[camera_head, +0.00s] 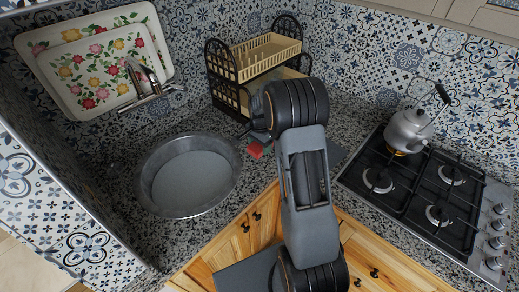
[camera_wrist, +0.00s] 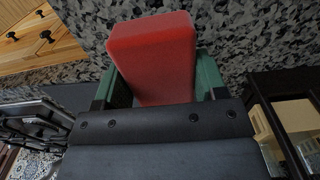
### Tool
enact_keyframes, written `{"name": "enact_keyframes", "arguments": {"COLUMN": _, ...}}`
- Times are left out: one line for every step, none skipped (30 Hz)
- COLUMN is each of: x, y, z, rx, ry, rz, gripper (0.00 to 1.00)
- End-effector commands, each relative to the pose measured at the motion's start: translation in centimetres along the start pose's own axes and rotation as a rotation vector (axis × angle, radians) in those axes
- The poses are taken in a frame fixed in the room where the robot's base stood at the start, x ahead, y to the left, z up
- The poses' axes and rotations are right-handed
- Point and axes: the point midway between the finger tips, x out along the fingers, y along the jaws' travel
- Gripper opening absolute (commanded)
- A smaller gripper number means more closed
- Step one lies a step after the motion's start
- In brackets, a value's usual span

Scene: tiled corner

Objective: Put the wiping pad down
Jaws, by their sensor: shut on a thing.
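The wiping pad (camera_wrist: 152,52) is a red block. In the wrist view it sits between the two green fingers of my gripper (camera_wrist: 160,82), which is shut on it. The speckled grey counter (camera_wrist: 235,30) fills the background behind it; I cannot tell whether the pad touches it. In the head view a small part of the red pad (camera_head: 255,150) shows just left of my arm, over the counter between the sink and the dish rack. My gripper (camera_head: 262,148) is mostly hidden there by my own arm.
A round grey sink basin (camera_head: 190,176) lies left of the pad. A dark two-tier dish rack (camera_head: 262,62) stands behind. A gas hob (camera_head: 432,190) with a kettle (camera_head: 407,131) is at the right. Floral trays (camera_head: 98,62) lean by the tap (camera_head: 150,82).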

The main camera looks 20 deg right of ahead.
Motion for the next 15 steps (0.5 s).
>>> {"name": "enact_keyframes", "arguments": {"x": 0.3, "y": -0.2, "z": -0.1, "rx": -0.001, "ry": -0.001, "rz": 0.002, "gripper": 0.46}}
{"name": "enact_keyframes", "arguments": {"x": 0.6, "y": -0.4, "z": -0.1, "rx": -0.001, "ry": -0.002, "rz": 0.003, "gripper": 0.46}}
{"name": "enact_keyframes", "arguments": {"x": 1.1, "y": -0.5, "z": -0.2, "rx": -0.001, "ry": -0.002, "rz": 0.003, "gripper": 0.46}}
{"name": "enact_keyframes", "arguments": {"x": 1.6, "y": -0.4, "z": -0.2, "rx": -0.001, "ry": -0.002, "rz": 0.003, "gripper": 0.46}}
{"name": "enact_keyframes", "arguments": {"x": 2.0, "y": -0.4, "z": -0.2, "rx": -0.001, "ry": -0.003, "rz": 0.004, "gripper": 0.46}}
{"name": "enact_keyframes", "arguments": {"x": 2.4, "y": -0.4, "z": -0.2, "rx": -0.001, "ry": -0.002, "rz": 0.003, "gripper": 0.46}}
{"name": "enact_keyframes", "arguments": {"x": 2.8, "y": -0.4, "z": -0.2, "rx": -0.001, "ry": -0.002, "rz": 0.003, "gripper": 0.46}}
{"name": "enact_keyframes", "arguments": {"x": 3.0, "y": -0.4, "z": -0.1, "rx": -0.001, "ry": -0.002, "rz": 0.003, "gripper": 0.46}}
{"name": "enact_keyframes", "arguments": {"x": 3.3, "y": -0.4, "z": -0.1, "rx": -0.001, "ry": -0.002, "rz": 0.002, "gripper": 0.46}}
{"name": "enact_keyframes", "arguments": {"x": 3.5, "y": -0.4, "z": -0.2, "rx": -0.001, "ry": -0.001, "rz": 0.001, "gripper": 0.46}}
{"name": "enact_keyframes", "arguments": {"x": 3.6, "y": -0.4, "z": -0.2, "rx": -0.001, "ry": 0.000, "rz": 0.001, "gripper": 0.46}}
{"name": "enact_keyframes", "arguments": {"x": 3.6, "y": -0.4, "z": -0.2, "rx": -0.001, "ry": 0.000, "rz": 0.000, "gripper": 0.46}}
{"name": "enact_keyframes", "arguments": {"x": 3.7, "y": -0.5, "z": -0.2, "rx": -0.001, "ry": 0.000, "rz": 0.000, "gripper": 0.46}}
{"name": "enact_keyframes", "arguments": {"x": 3.7, "y": -0.5, "z": -0.2, "rx": -0.001, "ry": 0.000, "rz": 0.000, "gripper": 0.46}}
{"name": "enact_keyframes", "arguments": {"x": 3.7, "y": -0.5, "z": -0.2, "rx": -0.001, "ry": 0.000, "rz": 0.000, "gripper": 0.46}}
